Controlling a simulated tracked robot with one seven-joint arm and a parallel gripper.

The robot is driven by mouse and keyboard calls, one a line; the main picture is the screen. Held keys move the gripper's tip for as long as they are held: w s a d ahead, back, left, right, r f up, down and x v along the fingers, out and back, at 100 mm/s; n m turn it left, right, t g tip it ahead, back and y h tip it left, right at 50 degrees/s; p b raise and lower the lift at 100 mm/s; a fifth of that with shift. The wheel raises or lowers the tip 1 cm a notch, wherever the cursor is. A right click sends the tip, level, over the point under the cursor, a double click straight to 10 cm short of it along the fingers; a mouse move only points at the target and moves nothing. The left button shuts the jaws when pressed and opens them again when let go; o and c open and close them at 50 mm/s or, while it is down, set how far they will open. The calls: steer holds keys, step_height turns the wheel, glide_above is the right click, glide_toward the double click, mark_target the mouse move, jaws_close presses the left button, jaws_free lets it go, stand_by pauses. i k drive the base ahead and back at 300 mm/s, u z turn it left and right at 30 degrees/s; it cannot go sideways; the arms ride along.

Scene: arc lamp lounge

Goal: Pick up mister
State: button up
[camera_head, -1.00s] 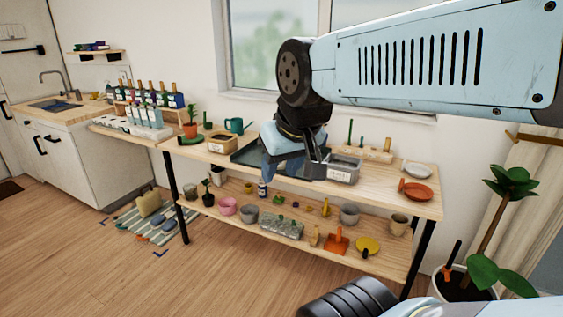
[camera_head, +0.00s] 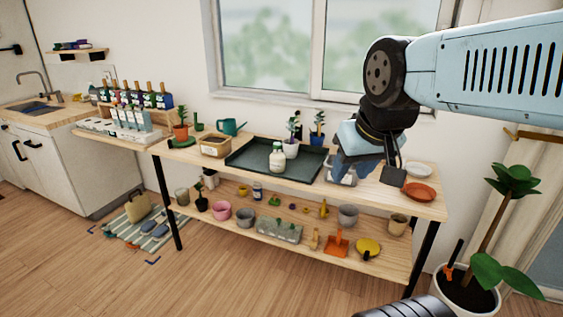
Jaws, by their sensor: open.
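A small pale bottle with a whitish top (camera_head: 277,158) stands upright near the front edge of the dark green tray (camera_head: 250,163) on the tabletop; it may be the mister, but it is too small to be sure. A second small bottle (camera_head: 257,190) with a dark label stands on the lower shelf. My gripper (camera_head: 368,178) is open over the right part of the table, to the right of the tray and apart from the pale bottle. It partly hides a grey metal container (camera_head: 341,176).
Two potted plants (camera_head: 291,147) (camera_head: 317,129) stand at the tray's back right. A wooden box (camera_head: 215,146) and teal watering can (camera_head: 231,127) are left of it. A terracotta saucer (camera_head: 419,192) lies at the right end. Pots and tools crowd the lower shelf.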

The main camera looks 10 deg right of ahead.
mark_target(277, 160)
steer(key=i, duration=1)
